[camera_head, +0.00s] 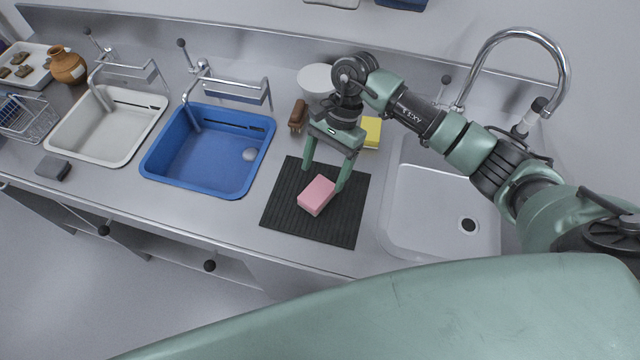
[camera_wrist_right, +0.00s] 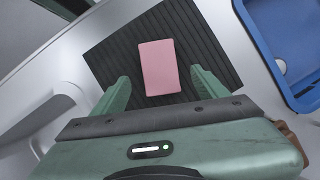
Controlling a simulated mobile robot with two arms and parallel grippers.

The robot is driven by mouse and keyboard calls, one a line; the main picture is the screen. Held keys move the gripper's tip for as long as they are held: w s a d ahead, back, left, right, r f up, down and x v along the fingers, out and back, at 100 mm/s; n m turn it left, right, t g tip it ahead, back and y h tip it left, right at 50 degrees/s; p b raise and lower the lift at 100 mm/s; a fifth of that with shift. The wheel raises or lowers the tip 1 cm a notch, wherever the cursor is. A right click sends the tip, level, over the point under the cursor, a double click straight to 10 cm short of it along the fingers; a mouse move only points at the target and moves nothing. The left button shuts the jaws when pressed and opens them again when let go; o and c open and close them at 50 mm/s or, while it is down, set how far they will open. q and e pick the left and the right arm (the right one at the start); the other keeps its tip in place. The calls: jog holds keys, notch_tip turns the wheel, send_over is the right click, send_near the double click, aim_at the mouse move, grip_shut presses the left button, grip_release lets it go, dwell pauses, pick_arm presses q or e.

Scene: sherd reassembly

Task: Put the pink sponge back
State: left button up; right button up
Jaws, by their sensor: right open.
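The pink sponge (camera_head: 317,195) lies on the black ribbed mat (camera_head: 285,205) between the blue basin and the steel sink. It also shows on the mat in the right wrist view (camera_wrist_right: 158,67). My right gripper (camera_head: 325,180) is open and empty, pointing down, with its fingers behind the sponge in the head view. In the right wrist view the gripper (camera_wrist_right: 160,88) has its fingertips apart, to either side of the sponge's near end. I cannot tell the exact height gap. My left gripper is not in view.
A yellow sponge (camera_head: 371,132), a brown brush (camera_head: 298,116) and a white bowl (camera_head: 315,79) stand behind the mat. The blue basin (camera_head: 205,160) is left of it, the steel sink (camera_head: 440,205) right. A dark grey block (camera_head: 53,168) lies far left near the white basin (camera_head: 103,125).

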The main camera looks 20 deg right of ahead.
jog(key=b+v, duration=0.1)
jog(key=v, duration=0.6)
jog(key=shift+b, duration=0.35)
jog(key=shift+f, duration=0.1)
